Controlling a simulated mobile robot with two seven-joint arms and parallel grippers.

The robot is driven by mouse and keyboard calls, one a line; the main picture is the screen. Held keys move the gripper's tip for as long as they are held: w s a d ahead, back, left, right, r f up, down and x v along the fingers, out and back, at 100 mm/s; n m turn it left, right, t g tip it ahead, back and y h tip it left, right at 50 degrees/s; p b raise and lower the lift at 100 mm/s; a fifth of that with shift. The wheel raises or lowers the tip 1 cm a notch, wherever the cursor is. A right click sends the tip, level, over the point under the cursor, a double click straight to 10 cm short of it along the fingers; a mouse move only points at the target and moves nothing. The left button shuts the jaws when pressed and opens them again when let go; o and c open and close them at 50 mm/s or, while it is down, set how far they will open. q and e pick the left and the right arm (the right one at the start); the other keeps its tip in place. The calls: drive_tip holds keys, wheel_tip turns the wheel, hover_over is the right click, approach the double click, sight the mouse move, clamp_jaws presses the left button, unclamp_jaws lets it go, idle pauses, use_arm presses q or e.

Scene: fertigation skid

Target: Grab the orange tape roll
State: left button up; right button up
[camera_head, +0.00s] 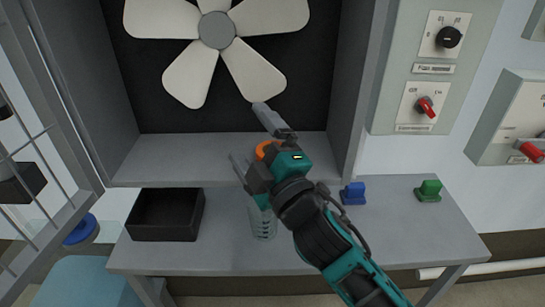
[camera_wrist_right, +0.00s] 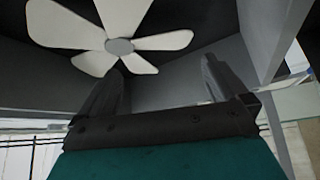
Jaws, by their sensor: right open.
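The orange tape roll (camera_head: 263,149) shows in the head view only as a small orange arc beside my right gripper (camera_head: 247,131). The gripper covers most of it, so I cannot tell whether they touch. It seems to be at the grey shelf (camera_head: 155,160) below the fan. My right gripper is open, with its fingers spread toward the fan. In the right wrist view the open jaws (camera_wrist_right: 160,66) have nothing visible between them, and no orange shows there. My left gripper is out of view.
A white fan (camera_head: 216,31) fills the recess behind. On the lower bench stand a black tray (camera_head: 166,216), a clear beaker (camera_head: 262,222) under my gripper, a blue item (camera_head: 353,193) and a green item (camera_head: 429,190). A switch panel (camera_head: 432,75) is right; wire mesh is left.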

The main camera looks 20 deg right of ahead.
drive_tip(key=s+a+r+n+g+y, duration=0.2)
drive_tip(key=a+r+n+g+y, duration=0.2)
drive_tip(key=a+r+n+y, duration=0.45)
drive_tip(key=s+a+r+n+g+y, duration=0.4)
drive_tip(key=n+y, duration=0.5)
drive_tip(key=n, duration=0.7)
drive_tip(key=s+a+f+n+g+h, duration=0.25)
drive_tip(key=a+n+g, duration=0.35)
drive_tip(key=n+g, duration=0.65)
drive_tip(key=n+t+h, duration=0.4)
drive_tip(key=n+h, duration=0.8)
drive_tip(key=h, duration=1)
approach(261, 150)
drive_tip(key=shift+h, duration=0.3)
drive_tip(key=d+f, duration=0.1)
drive_tip(key=f, duration=0.1)
drive_tip(key=w+d+f, duration=0.1)
drive_tip(key=d+f, duration=0.1)
drive_tip(key=x, duration=0.4)
drive_tip(key=shift+f+p, duration=0.3)
drive_tip(key=shift+f, duration=0.05)
drive_tip(key=shift+w+f, duration=0.2)
drive_tip(key=shift+f, duration=0.35)
